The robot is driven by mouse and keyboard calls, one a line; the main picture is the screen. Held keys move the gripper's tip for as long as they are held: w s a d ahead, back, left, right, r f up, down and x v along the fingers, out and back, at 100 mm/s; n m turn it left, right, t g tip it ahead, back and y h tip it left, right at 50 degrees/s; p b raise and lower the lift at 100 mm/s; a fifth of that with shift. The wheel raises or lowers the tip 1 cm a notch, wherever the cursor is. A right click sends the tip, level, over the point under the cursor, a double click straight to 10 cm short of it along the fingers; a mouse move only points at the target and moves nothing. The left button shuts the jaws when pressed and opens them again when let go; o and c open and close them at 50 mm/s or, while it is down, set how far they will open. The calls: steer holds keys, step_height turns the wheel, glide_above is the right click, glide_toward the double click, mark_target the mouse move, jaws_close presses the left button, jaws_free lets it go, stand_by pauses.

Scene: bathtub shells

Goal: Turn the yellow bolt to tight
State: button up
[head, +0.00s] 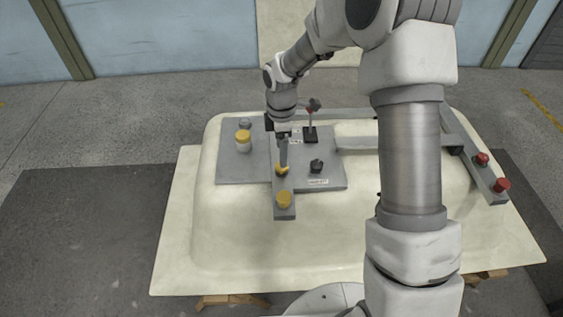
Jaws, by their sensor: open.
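Several yellow-topped parts show on the grey fixture, and I cannot tell for sure which is the yellow bolt. A small yellow part (281,171) sits on the narrow grey bar (286,184), directly below my gripper. A larger yellow round knob (284,199) is on the same bar, nearer the front. My gripper (283,162) points down over the small yellow part. Its fingers look close to or at that part; contact is too small to tell. The fingers partly hide it.
A yellow-capped white part (243,139) stands left on the grey plate (230,168). A lever (311,114) with a dark knob rises behind, and a black knob (316,165) sits right. Red knobs (502,184) are on the right rail. The pale tub shell's (300,250) front is clear.

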step_height(320, 180, down, 6)
steer(key=shift+r, duration=0.2)
jaws_close()
stand_by(0.4)
